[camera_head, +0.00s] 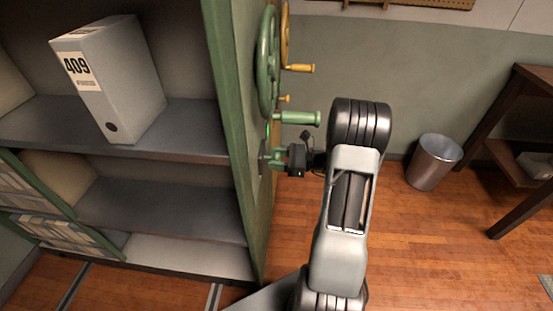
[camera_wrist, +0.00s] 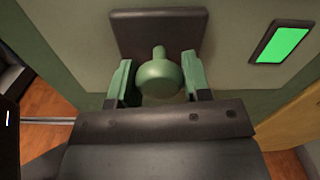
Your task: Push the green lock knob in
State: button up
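The green lock knob (camera_wrist: 160,76) sticks out in front of a dark square plate (camera_wrist: 158,30) on the green cabinet side in the wrist view. My gripper (camera_wrist: 157,72) has its two green-toned fingers spread, one on each side of the knob. The fingers are close to the knob's sides; I cannot tell whether they touch it. In the head view my gripper (camera_head: 274,158) is up against the cabinet side, and the knob is hard to make out there.
A lit green indicator (camera_wrist: 282,45) is right of the plate. Above my gripper are a green crank handle (camera_head: 297,118), a green handwheel (camera_head: 267,62) and a yellow crank handle (camera_head: 299,68). Shelves hold a grey box (camera_head: 110,80). A metal bin (camera_head: 433,162) stands on the right.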

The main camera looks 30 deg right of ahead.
jog(key=o, duration=0.4)
jog(key=shift+w+a, duration=0.1)
jog(key=shift+a, duration=0.1)
jog(key=v, duration=1.4)
jog(key=shift+p, duration=0.35)
